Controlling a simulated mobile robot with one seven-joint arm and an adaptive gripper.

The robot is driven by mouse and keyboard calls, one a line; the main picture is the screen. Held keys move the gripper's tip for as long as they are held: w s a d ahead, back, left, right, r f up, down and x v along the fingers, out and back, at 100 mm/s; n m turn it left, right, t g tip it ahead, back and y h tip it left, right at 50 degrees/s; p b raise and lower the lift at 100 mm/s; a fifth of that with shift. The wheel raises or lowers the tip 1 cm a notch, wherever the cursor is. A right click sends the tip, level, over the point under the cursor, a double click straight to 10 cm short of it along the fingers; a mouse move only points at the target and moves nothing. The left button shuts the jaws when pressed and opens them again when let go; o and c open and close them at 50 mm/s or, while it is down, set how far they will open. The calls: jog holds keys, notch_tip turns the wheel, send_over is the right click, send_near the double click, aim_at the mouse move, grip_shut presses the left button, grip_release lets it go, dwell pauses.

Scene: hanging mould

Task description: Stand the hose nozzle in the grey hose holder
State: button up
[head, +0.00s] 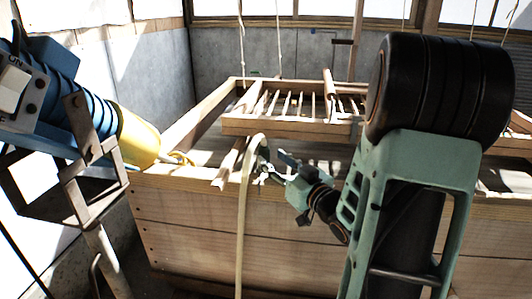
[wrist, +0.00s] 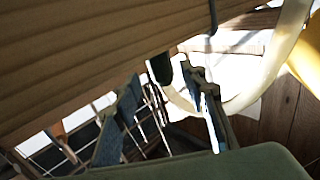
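The cream hose (head: 242,215) rises in front of the wooden vat and bends over its rim. Its upper end meets a small dark piece (head: 264,154), probably the nozzle. In the wrist view the hose (wrist: 292,45) curves down behind the right finger towards a dark green piece (wrist: 161,69), probably that same nozzle. My gripper (head: 273,168) is at the vat's near rim beside the hose end. Its blue-grey fingers stand apart in the wrist view (wrist: 163,82), with the dark piece seen between their tips. Contact is unclear. I cannot make out the grey hose holder for certain.
The wooden vat (head: 220,235) fills the middle. A slatted wooden frame (head: 290,124) lies over it, with cords hanging above. A blue machine (head: 60,85) with a yellow end (head: 137,138) stands at left on a metal stand (head: 95,160). Timber fills the wrist view's upper left.

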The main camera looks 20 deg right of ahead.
jog(key=s, duration=0.6)
jog(key=shift+s+d+p, duration=0.3)
jog(key=shift+s, duration=0.1)
